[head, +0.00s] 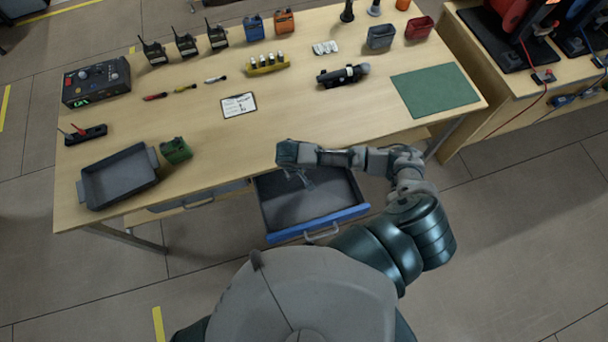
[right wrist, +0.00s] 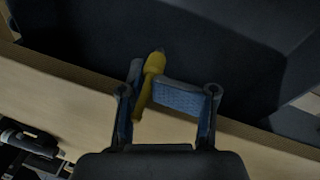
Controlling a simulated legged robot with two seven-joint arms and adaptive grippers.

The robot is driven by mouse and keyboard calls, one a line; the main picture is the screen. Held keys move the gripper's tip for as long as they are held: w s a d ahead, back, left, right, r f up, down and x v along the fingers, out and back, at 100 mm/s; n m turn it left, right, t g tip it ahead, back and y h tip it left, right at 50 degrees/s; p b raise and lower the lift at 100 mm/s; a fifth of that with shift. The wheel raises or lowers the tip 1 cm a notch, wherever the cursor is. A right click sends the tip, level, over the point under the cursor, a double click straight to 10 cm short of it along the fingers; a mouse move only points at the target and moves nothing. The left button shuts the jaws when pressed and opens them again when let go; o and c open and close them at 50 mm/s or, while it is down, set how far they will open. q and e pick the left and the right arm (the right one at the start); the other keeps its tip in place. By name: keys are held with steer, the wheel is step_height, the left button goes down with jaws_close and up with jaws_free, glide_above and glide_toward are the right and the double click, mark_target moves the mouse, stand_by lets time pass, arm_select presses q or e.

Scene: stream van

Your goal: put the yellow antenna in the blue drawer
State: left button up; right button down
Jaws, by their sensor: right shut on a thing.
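The yellow antenna (right wrist: 152,75) shows in the right wrist view, a thin yellow stick with a dark tip, between the two fingers of my right gripper (right wrist: 160,90). The gripper is shut on it. In the head view my right gripper (head: 302,180) is over the open blue drawer, near the table's front edge; the antenna is too small to make out there. The blue drawer (head: 320,223) is pulled out, with a blue front and a dark grey inside that looks empty. My left gripper is not in view.
The wooden table (head: 220,130) carries a grey tray (head: 85,193), a green container (head: 176,151), a small clipboard (head: 239,105), a black flashlight (head: 342,75) and a green mat (head: 435,92). Another drawer (head: 200,199) is left of the blue one. Several radios stand at the back.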

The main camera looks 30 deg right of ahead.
steer(key=shift+a+f, duration=0.1)
steer(key=shift+f, duration=0.8)
steer(key=x, duration=0.3)
steer(key=shift+s+f+b, duration=0.25)
steer(key=shift+b, duration=0.1)
steer(key=shift+d+f, duration=0.25)
steer(key=shift+d, duration=0.15)
steer(key=c, duration=1.2)
jaws_free()
steer(key=o, duration=0.5)
steer(key=shift+o, duration=0.5)
steer(key=shift+a+r, duration=0.1)
steer(key=shift+a, duration=0.15)
steer(key=shift+a+r, duration=0.1)
steer(key=shift+a, duration=0.2)
steer(key=shift+r, duration=0.2)
arm_select(q)
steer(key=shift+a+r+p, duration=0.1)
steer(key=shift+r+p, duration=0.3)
steer(key=shift+p, duration=0.5)
arm_select(e)
steer(key=w+v, duration=0.1)
steer(key=v, duration=1)
steer(key=shift+s+r, duration=0.3)
steer(key=shift+s, duration=0.2)
